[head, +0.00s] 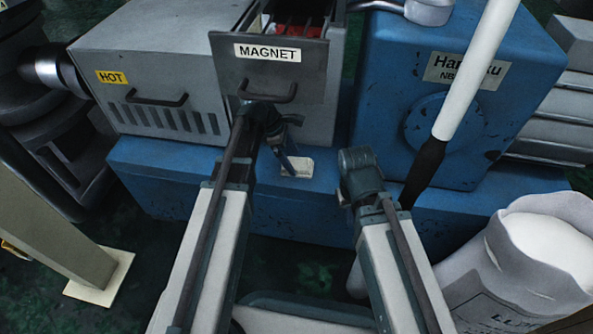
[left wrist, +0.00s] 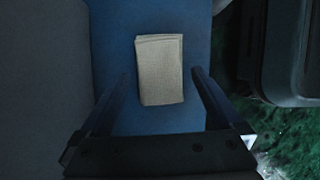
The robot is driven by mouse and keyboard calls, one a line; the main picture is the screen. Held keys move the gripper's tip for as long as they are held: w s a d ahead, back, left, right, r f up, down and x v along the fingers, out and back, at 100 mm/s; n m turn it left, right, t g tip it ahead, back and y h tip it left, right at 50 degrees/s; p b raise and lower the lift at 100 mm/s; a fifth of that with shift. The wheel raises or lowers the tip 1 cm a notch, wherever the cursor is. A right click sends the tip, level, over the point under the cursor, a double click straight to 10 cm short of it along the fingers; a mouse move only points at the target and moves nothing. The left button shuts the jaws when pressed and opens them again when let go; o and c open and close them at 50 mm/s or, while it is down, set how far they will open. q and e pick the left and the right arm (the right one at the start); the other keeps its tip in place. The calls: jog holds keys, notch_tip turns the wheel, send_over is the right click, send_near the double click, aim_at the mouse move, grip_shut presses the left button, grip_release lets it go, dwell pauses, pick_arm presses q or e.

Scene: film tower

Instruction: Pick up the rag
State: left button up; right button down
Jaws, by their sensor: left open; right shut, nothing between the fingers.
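The rag (head: 299,167) is a small beige folded cloth lying flat on the blue ledge (head: 165,178) below the drawer. In the left wrist view the rag (left wrist: 160,70) lies ahead, between the lines of the two open fingers and apart from them. My left gripper (head: 288,150) is open and empty above the ledge, just left of the rag, and partly covers its left side in the head view. My right gripper (head: 358,165) is shut and empty to the right of the rag.
The open drawer (head: 268,65) marked MAGNET juts out above my left gripper. A grey box (head: 160,70) marked HOT stands left. A blue machine (head: 465,85) stands right, with a white pole (head: 475,70) before it. A white sack (head: 520,260) stands at lower right.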

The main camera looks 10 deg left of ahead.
aim_at(294, 163)
pick_arm(q)
jog(key=shift+b+x, duration=0.55)
jog(key=shift+x, duration=0.55)
jog(key=shift+a, duration=0.1)
pick_arm(e)
jog(key=shift+f, duration=0.95)
pick_arm(q)
jog(key=shift+r, duration=0.1)
jog(key=shift+f, duration=0.3)
pick_arm(e)
jog(key=shift+f, duration=0.25)
pick_arm(q)
jog(key=c, duration=1.2)
jog(key=shift+r, duration=0.15)
pick_arm(e)
jog(key=shift+r, duration=0.15)
